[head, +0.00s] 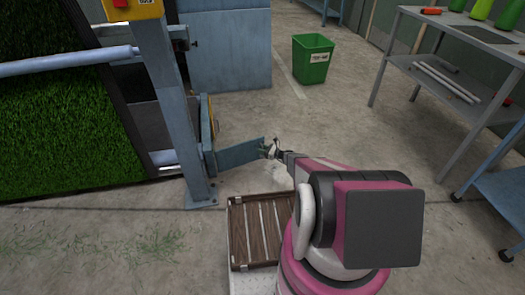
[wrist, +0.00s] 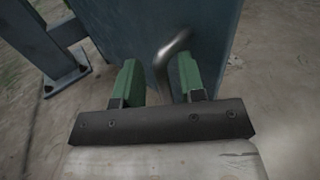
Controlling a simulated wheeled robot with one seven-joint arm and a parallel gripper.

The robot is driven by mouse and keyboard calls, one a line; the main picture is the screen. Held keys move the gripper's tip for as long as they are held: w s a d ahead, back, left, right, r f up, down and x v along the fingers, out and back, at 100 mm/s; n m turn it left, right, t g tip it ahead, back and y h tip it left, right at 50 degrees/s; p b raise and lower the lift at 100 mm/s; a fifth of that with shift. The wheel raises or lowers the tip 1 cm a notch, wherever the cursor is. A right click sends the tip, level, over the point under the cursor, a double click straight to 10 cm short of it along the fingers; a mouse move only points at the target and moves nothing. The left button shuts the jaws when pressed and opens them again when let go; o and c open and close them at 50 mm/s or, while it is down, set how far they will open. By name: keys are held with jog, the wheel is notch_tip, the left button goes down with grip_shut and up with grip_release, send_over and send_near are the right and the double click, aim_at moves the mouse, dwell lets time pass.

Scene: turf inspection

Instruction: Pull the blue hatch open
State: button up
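The blue hatch (head: 238,154) is a flat panel that stands out from the side of the blue-grey machine frame, at an angle to it. In the wrist view the hatch panel (wrist: 120,28) fills the upper middle, with a curved metal handle (wrist: 174,46) on its face. My gripper (head: 270,150) is at the free outer end of the hatch. Its two green fingers (wrist: 158,77) are spread apart in the wrist view, with the handle between and just ahead of them. A clear gap shows between the fingers; contact with the handle cannot be told.
A machine post (head: 178,110) with a foot plate stands left of the hatch. Green turf (head: 60,130) hangs at the left. A green bin (head: 311,60) stands behind, and a grey worktable (head: 450,75) is at the right. Concrete floor between them is free.

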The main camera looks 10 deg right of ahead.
jog(key=v, duration=1)
jog(key=shift+s+d, duration=0.25)
jog(key=shift+d, duration=0.05)
